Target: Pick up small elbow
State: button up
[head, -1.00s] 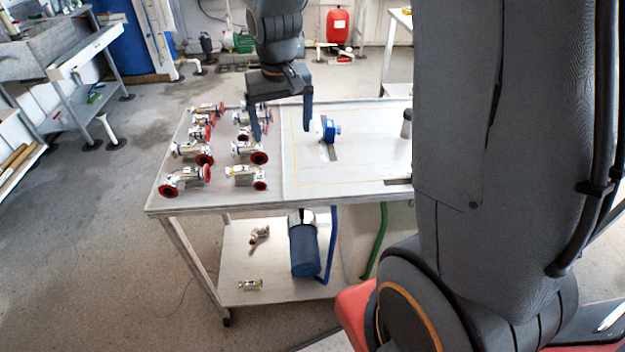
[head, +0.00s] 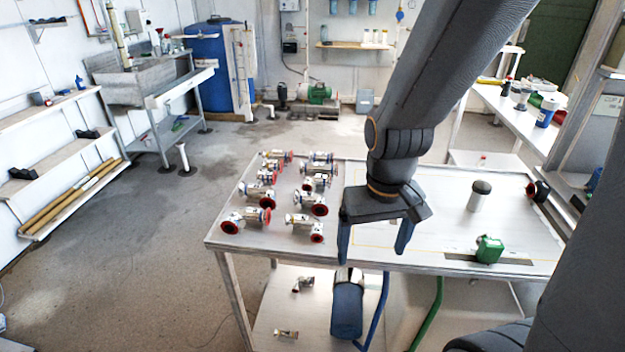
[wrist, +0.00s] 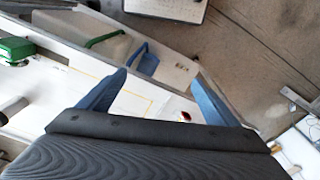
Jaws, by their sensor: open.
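Several metal pipe fittings with red end caps stand in two columns on the left part of the table (head: 225,243). The front ones are a larger fitting (head: 246,219) at the left and a smaller fitting (head: 303,226) to its right. I cannot tell for sure which is the small elbow. My gripper (head: 371,257) is open and empty, pointing down near the table's front edge, right of the fittings. In the wrist view its blue fingers (wrist: 161,77) are spread, with the table edge and floor beyond them. A small dark red spot shows between them.
A grey-capped cylinder (head: 480,196) and a green device (head: 489,249) stand on the table's right part. The tabletop between gripper and cylinder is mostly clear.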

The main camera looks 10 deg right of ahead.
aim_at(305, 228)
jog(key=z, duration=1.65)
jog(key=k, duration=1.1)
jog(key=u, duration=1.05)
jog(key=i, duration=1)
